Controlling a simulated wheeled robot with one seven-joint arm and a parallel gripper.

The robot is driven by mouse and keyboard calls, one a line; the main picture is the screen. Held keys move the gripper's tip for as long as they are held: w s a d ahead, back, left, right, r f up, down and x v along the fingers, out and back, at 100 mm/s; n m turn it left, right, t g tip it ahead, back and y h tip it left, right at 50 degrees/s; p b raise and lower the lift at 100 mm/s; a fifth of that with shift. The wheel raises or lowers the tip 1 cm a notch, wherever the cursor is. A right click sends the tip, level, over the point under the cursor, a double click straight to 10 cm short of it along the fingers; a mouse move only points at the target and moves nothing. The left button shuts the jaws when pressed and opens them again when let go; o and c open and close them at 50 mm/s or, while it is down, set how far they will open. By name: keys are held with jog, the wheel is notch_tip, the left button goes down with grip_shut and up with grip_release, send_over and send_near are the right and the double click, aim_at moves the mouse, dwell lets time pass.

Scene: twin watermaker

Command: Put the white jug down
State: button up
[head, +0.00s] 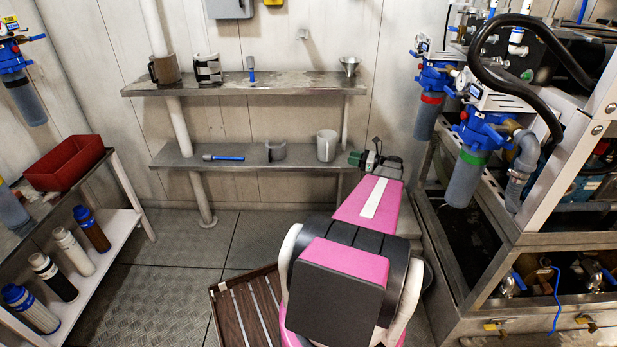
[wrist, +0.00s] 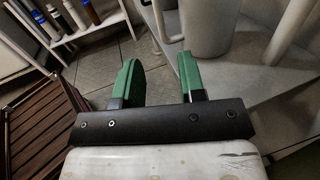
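The white jug (head: 326,145) stands upright on the lower wall shelf, near its right end. In the wrist view, a pale jug (wrist: 208,28) stands on a grey surface just beyond my fingers, its top cut off by the frame. A handle-like loop shows on its left side. My gripper (head: 367,154) is at the right end of the lower shelf, right of the jug and apart from it. In the wrist view, the green fingers of my gripper (wrist: 158,78) are spread with nothing between them.
The lower shelf (head: 235,157) also holds a grey mug (head: 276,151) and a blue torch-like tool (head: 223,157). The upper shelf (head: 290,85) carries a brown mug, a black-and-white jug and a funnel. A white post (wrist: 285,30) rises near the jug. Machinery stands at right.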

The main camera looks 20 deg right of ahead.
jog(key=s+a+f+n+g+h, duration=0.15)
jog(key=a+n+g, duration=0.4)
jog(key=a, duration=0.85)
jog(key=a+f+n+g+h, duration=0.15)
jog(key=a+n+g, duration=0.35)
jog(key=a, duration=1)
jog(key=s+a+r+n+h, duration=0.1)
jog(key=s+a+n+h, duration=0.4)
jog(key=a+n, duration=0.3)
jog(key=s+a+r+n+g+h, duration=0.1)
jog(key=s+a+n+h, duration=0.4)
jog(key=a+n, duration=0.3)
jog(key=shift+s+a+r, duration=0.4)
jog(key=shift+s+a, duration=0.15)
jog(key=shift+a, duration=0.15)
jog(key=shift+g, duration=0.35)
